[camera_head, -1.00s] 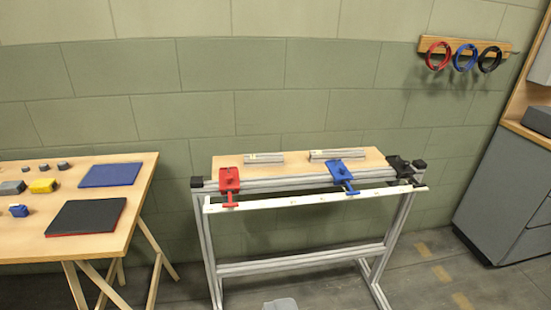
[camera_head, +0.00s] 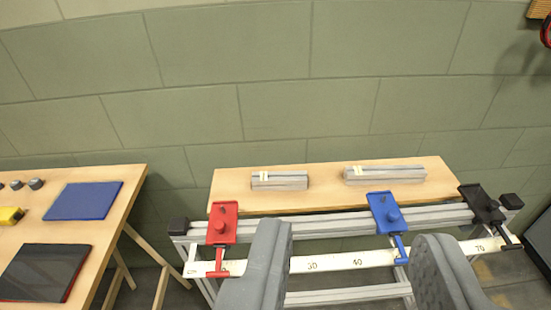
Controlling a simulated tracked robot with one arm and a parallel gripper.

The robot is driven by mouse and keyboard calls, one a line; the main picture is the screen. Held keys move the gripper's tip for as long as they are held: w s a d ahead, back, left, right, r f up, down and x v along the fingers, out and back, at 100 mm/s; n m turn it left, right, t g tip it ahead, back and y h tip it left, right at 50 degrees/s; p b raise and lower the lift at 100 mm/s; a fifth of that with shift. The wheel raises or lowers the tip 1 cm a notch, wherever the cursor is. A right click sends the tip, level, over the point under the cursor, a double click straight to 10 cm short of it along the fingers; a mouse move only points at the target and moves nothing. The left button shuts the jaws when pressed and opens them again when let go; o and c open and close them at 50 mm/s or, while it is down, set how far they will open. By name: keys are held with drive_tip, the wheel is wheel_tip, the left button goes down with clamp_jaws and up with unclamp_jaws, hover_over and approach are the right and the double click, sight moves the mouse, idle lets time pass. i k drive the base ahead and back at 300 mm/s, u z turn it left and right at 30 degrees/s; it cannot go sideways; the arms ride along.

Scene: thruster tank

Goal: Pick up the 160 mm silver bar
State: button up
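Two silver bars lie on the wooden shelf behind a metal frame. The shorter silver bar (camera_head: 280,181) is at the left and the longer silver bar (camera_head: 385,174) is at the right. Each has a pale label near its left end. I cannot read a length on either. My gripper (camera_head: 345,255) shows at the bottom as two grey fingers spread wide apart, with nothing between them. It is nearer to me than the frame and short of both bars.
A white ruler strip (camera_head: 345,262) runs along the frame's front, with a red clamp (camera_head: 222,224), a blue clamp (camera_head: 385,213) and a black clamp (camera_head: 482,205). The wooden shelf (camera_head: 325,182) has bare room between the bars. A table with a blue mat (camera_head: 83,201) and dark mat (camera_head: 45,272) stands left.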

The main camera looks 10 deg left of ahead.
sight(280, 180)
drive_tip(key=u, duration=0.45)
drive_tip(key=i, duration=1)
drive_tip(key=u, duration=0.75)
drive_tip(key=k, duration=0.65)
drive_tip(key=u, duration=0.25)
drive_tip(key=i, duration=0.75)
drive_tip(key=z, duration=0.1)
